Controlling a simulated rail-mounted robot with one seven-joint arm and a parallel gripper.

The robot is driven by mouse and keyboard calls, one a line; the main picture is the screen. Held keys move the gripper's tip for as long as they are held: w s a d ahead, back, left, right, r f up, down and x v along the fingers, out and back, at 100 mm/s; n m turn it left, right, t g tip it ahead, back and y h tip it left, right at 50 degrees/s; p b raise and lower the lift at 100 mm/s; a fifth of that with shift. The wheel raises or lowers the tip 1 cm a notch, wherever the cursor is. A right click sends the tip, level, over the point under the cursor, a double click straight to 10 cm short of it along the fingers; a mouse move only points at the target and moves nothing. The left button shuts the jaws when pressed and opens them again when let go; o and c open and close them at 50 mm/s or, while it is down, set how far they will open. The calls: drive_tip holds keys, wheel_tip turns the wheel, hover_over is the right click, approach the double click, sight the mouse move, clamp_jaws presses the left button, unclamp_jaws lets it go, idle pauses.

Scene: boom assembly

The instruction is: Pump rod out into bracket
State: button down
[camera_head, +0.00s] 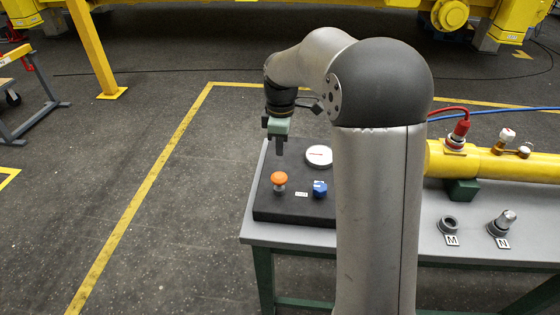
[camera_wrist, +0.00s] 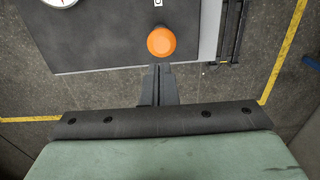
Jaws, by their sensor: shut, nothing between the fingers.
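My gripper (camera_head: 280,151) is shut and empty, pointing down above the dark control panel (camera_head: 265,205). Below its fingers is an orange mushroom button (camera_head: 279,178). In the wrist view the button (camera_wrist: 161,41) lies just beyond the shut fingertips (camera_wrist: 160,70); whether they touch it I cannot tell. A blue knob (camera_head: 320,188) is to the button's right, and a round white gauge (camera_head: 319,155) sits behind. A yellow cylinder (camera_head: 485,163) lies on the table at right, with a red hose fitting (camera_head: 461,128) on top. My arm hides its left end. I cannot make out the rod or bracket.
The grey table (camera_head: 390,235) carries the panel and cylinder. Two fittings labelled M (camera_head: 450,225) and N (camera_head: 502,222) stand at its front right. A red and a blue hose (camera_head: 500,110) run behind. Yellow frames stand at the back.

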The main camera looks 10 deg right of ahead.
sight(279, 175)
wheel_tip(279, 175, up, 4)
drive_tip(key=shift+f, duration=0.15)
idle(1.1)
drive_tip(key=shift+w+a+r, duration=0.1)
drive_tip(key=shift+r, duration=0.55)
drive_tip(key=shift+w+a+r, duration=0.1)
drive_tip(key=shift+r, duration=0.5)
drive_tip(key=shift+f, duration=0.15)
drive_tip(key=f+p, duration=0.1)
drive_tip(key=f, duration=1.2)
drive_tip(key=shift+s+f+p, duration=0.2)
drive_tip(key=shift+f+p, duration=0.1)
drive_tip(key=shift+p, duration=0.05)
drive_tip(key=shift+f, duration=0.1)
